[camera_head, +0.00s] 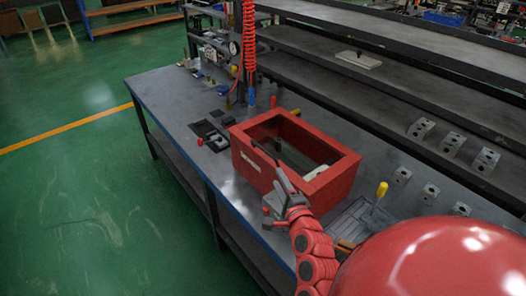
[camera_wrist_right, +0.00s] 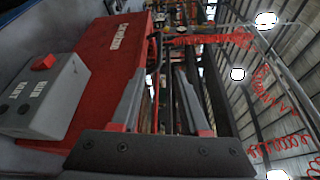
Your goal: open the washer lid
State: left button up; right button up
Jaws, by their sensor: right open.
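The washer (camera_head: 240,150) is a red box on the grey workbench, with a broad red rim around its rectangular top. Inside the rim I see a dark space and a pale item; I cannot tell whether a clear lid covers it. My right gripper (camera_head: 278,186) is at the washer's near side, open, with nothing seen between its fingers. In the right wrist view the open fingers (camera_wrist_right: 160,72) point along the washer's red lettered face (camera_wrist_right: 112,62). Contact cannot be told. My left gripper is not in view.
A grey control box (camera_wrist_right: 45,97) with a red button stands by the washer. A red coiled hose (camera_head: 250,40) hangs behind it. Metal valve blocks (camera_head: 453,143) stand at the right, and a yellow-handled tool (camera_head: 381,190) is nearby. The left bench end holds small parts.

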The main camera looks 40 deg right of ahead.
aim_at(263, 148)
jog(key=p+x, duration=0.2)
jog(key=x, duration=1.3)
jog(key=shift+w+d, duration=0.1)
jog(key=shift+w, duration=0.05)
jog(key=shift+w+d+f, duration=0.1)
jog(key=shift+w+d, duration=0.15)
jog(key=shift+w, duration=0.45)
grip_shut()
